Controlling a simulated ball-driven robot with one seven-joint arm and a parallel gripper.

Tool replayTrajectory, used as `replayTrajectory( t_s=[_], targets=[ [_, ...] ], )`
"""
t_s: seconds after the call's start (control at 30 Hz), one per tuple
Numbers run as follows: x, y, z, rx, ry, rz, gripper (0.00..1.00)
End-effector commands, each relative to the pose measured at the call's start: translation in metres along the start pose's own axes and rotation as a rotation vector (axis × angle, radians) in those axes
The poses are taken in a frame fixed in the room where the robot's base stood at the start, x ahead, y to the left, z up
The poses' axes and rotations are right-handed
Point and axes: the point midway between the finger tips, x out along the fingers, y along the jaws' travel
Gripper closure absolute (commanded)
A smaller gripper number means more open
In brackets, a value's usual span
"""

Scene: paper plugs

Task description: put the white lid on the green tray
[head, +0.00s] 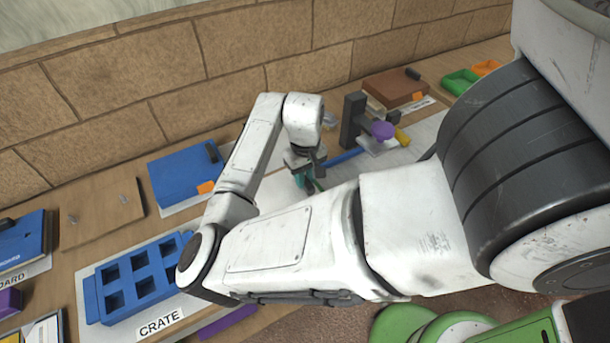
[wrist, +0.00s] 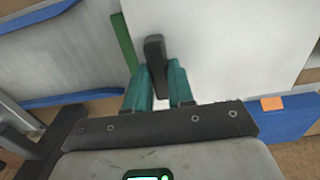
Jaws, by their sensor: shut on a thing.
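The white lid (wrist: 225,50) is a broad flat panel with a dark upright handle (wrist: 155,52) in the wrist view. My gripper (wrist: 158,88) has teal fingers on either side of the handle, shut on it. A narrow green strip (wrist: 124,42), apparently an edge of the green tray, shows along the lid's left side in the wrist view. The rest of the tray is hidden; I cannot tell whether the lid touches it. In the head view my gripper (head: 308,181) is low over the table behind my arm, which hides most of the lid and tray.
A blue box (head: 178,175) with an orange tag stands left of my gripper. A blue crate (head: 138,280) with several square pockets is at the front left. A dark post (head: 352,118) and purple knob (head: 382,130) stand to the right. A brick wall (head: 210,75) runs behind.

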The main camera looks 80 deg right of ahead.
Motion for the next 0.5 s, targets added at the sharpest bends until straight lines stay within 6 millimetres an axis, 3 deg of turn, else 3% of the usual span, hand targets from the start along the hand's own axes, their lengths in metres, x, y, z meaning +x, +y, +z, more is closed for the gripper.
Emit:
replayTrajectory(
  t_s=[0.5],
  targets=[
    [0.0058, -0.0002, -0.0002, -0.001, 0.000, 0.000, 1.00]
  ],
)
